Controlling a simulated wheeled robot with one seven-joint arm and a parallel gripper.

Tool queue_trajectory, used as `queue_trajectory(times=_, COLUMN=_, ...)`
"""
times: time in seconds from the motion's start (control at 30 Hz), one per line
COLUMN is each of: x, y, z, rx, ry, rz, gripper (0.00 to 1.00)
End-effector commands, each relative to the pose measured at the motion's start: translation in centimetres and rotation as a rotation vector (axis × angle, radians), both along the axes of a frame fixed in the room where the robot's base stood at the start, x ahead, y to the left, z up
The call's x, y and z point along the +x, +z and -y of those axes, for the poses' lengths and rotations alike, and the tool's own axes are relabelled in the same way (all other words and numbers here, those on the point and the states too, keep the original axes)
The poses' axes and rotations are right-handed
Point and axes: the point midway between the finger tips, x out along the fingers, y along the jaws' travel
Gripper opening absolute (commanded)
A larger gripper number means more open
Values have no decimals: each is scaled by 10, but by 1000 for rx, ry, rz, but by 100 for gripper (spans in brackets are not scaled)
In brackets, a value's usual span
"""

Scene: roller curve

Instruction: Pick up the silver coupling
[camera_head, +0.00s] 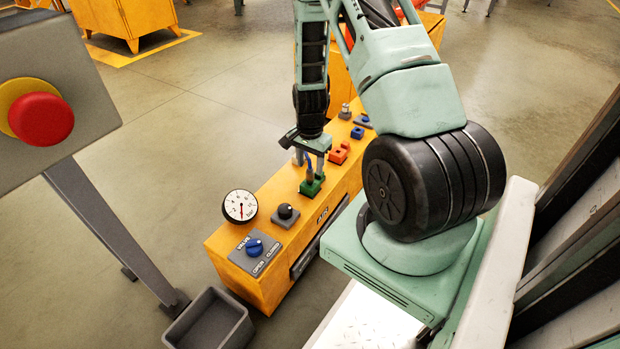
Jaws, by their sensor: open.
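A small silver piece (346,108), which looks like the silver coupling, stands upright near the far end of the yellow bench (243,281). My gripper (309,163) points down over the middle of the bench, nearer to me than the silver piece and apart from it. Its jaws are open, above and around the top of a green block (312,186). Something blue shows between the fingers; whether they touch it I cannot tell.
Past the green block are an orange block (338,154), a blue fitting (357,132) and another blue fitting (363,119). Nearer are a gauge (240,206), a black knob (285,211) and a blue valve (254,248). A red stop button (41,119) and grey bin (208,322) stand left.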

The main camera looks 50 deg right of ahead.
Motion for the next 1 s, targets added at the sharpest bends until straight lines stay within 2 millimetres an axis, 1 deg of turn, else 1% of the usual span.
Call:
queue_trajectory(times=0.03, x=0, y=-11, z=0, rx=1, ry=0, rz=-1, gripper=49)
queue_trajectory(times=0.1, x=2, y=-22, z=2, rx=1, ry=0, rz=-2, gripper=49)
queue_trajectory(times=0.27, x=2, y=-43, z=2, rx=1, ry=0, rz=-2, gripper=49)
queue_trajectory(times=0.33, x=3, y=-46, z=2, rx=0, ry=0, rz=-1, gripper=49)
queue_trajectory(times=0.53, x=3, y=-44, z=3, rx=0, ry=0, rz=0, gripper=49)
queue_trajectory(times=0.57, x=3, y=-44, z=2, rx=0, ry=0, rz=0, gripper=40)
queue_trajectory(times=0.6, x=3, y=-44, z=2, rx=0, ry=0, rz=-1, gripper=29)
queue_trajectory(times=0.67, x=3, y=-44, z=2, rx=0, ry=0, rz=-1, gripper=12)
queue_trajectory(times=0.7, x=3, y=-44, z=2, rx=0, ry=0, rz=-1, gripper=1)
queue_trajectory(times=0.73, x=3, y=-44, z=2, rx=0, ry=0, rz=-1, gripper=0)
queue_trajectory(times=1.0, x=3, y=-42, z=2, rx=0, ry=1, rz=0, gripper=0)
